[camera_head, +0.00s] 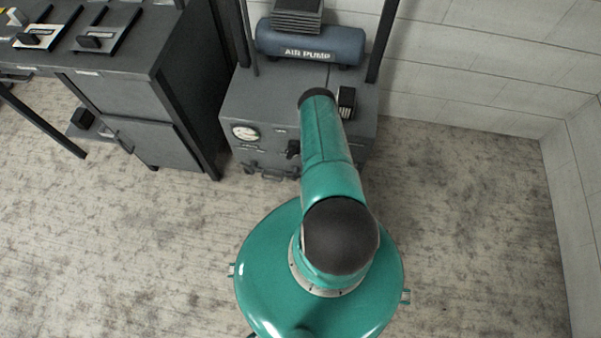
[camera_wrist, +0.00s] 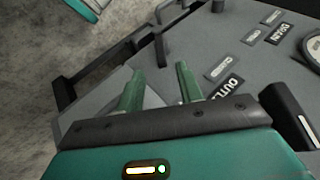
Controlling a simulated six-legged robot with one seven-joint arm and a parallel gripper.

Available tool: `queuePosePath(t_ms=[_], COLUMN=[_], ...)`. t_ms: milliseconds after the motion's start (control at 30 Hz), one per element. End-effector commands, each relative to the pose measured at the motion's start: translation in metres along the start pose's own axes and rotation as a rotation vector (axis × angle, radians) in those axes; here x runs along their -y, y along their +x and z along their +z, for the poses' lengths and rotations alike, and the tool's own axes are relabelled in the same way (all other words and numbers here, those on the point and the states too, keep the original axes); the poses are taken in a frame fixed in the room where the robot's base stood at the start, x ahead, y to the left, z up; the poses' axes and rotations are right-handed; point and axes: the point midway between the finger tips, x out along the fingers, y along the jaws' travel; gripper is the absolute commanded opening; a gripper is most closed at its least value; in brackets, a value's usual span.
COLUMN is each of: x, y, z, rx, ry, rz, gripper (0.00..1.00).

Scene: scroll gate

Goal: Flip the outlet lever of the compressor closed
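The compressor is a grey cabinet (camera_head: 245,100) with a blue "AIR PUMP" tank (camera_head: 310,44) on top. Its front carries a round gauge (camera_head: 245,132) and a black lever-like part (camera_head: 292,149). In the wrist view, the grey panel shows an "OUTLET" label (camera_wrist: 230,88), partly covered by my gripper. My gripper (camera_wrist: 160,70) has two green fingers spread apart, with nothing visibly held. A dark bar-like part (camera_wrist: 160,48) shows just beyond the fingertips. I cannot tell whether it is the outlet lever, or whether the fingers touch it. In the head view, my arm hides the gripper.
The wrist view shows a "DRAIN" label (camera_wrist: 279,33), a dark bar (camera_wrist: 65,80) along the panel edge and a black part (camera_wrist: 290,115) at right. A dark workbench (camera_head: 110,50) stands left of the compressor. The floor (camera_head: 460,220) at right is clear up to the wall.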

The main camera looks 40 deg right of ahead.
Motion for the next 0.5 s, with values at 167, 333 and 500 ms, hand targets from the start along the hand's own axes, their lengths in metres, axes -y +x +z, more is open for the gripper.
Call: queuePosePath(t_ms=[167, 333, 500], x=[0.0, 0.001, 0.001], y=[0.036, 0.066, 0.089], z=[0.002, 0.001, -0.001], rx=[0.001, 0.001, 0.0], ry=[-0.002, -0.002, -0.002], rz=[-0.002, -0.002, -0.001], gripper=[0.36, 0.36, 0.36])
